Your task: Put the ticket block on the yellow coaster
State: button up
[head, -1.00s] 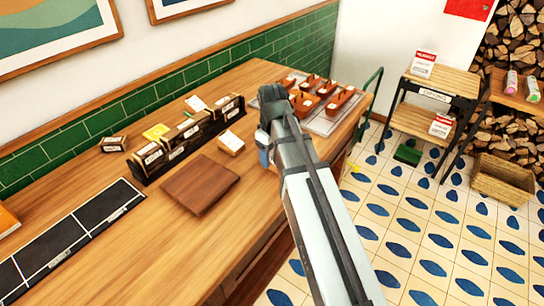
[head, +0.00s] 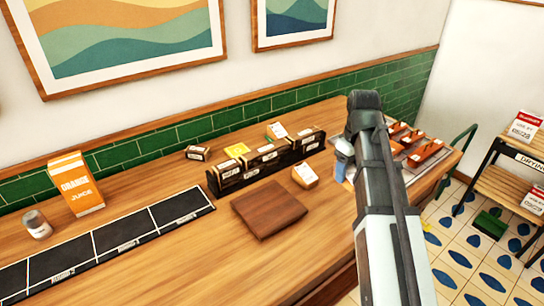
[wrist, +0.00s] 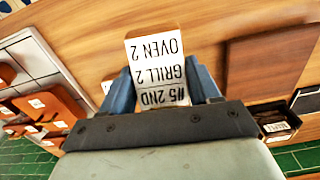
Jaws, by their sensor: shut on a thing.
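My gripper (head: 346,168) is over the right part of the counter and is shut on the ticket block (wrist: 158,65), between its blue fingers in the wrist view. The block's white face reads "#5 2ND GRILL 2 OVEN 2". In the head view the held block is mostly hidden by the gripper. A yellow square (head: 237,150), apparently the yellow coaster, shows behind the row of dark boxes, left of my gripper; its lower edge is hidden. Another white-topped block (head: 305,175) sits on the counter between the brown board and my gripper.
A row of dark labelled boxes (head: 265,160) stands in front of the yellow square. A white card or block (head: 277,131) shows behind it. A brown board (head: 269,209), black mat (head: 120,235), juice carton (head: 76,185) and can (head: 37,225) are leftward. Orange holders (head: 425,152) stand right.

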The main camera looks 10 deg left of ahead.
jog(key=w+a+r, duration=0.1)
jog(key=w+a, duration=0.7)
send_over(237, 149)
jog(key=shift+n, duration=0.4)
jog(key=shift+s+d+f, duration=0.1)
jog(key=shift+s+f, duration=0.05)
jog(key=shift+f, duration=4.8)
jog(key=shift+f, duration=0.15)
jog(key=o, duration=1.1)
notch_tip(237, 149, up, 12)
jog(key=shift+r, duration=0.2)
